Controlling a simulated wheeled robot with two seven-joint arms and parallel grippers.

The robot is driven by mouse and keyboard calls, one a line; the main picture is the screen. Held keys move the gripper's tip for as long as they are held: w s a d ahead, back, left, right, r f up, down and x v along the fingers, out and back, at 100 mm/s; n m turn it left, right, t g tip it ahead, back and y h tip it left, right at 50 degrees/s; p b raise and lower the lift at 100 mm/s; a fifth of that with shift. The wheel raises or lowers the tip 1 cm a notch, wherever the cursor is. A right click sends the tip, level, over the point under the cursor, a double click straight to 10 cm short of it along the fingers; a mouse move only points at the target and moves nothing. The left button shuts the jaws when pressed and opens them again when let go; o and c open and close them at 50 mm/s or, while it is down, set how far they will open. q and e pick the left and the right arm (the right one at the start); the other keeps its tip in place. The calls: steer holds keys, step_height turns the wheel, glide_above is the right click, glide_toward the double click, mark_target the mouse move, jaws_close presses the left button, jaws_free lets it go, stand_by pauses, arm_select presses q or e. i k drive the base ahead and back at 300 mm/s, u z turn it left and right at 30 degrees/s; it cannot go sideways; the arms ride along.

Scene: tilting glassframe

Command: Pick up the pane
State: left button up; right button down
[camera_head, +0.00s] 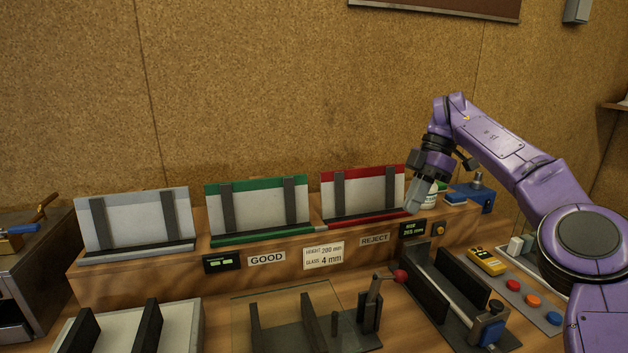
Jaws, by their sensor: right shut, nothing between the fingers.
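A thin, clear sheet that looks like the pane (285,302) stands at the front middle, in a dark holder (345,342) with upright posts. Only its faint outline shows, and its lower part runs out of the picture. My right gripper (416,198) hangs from the purple arm at the right, with its grey fingers pointing down. It is shut and empty, in front of the red-edged rack's right end, above and to the right of the pane and well apart from it. My left gripper is out of view.
Grey, green and red-edged racks (137,222) stand on the raised shelf, with GOOD and REJECT labels below. A dark channel fixture (455,290), yellow meter (486,262) and button panel (530,300) lie to the right.

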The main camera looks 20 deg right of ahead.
mark_target(309, 317)
steer(key=k, duration=1)
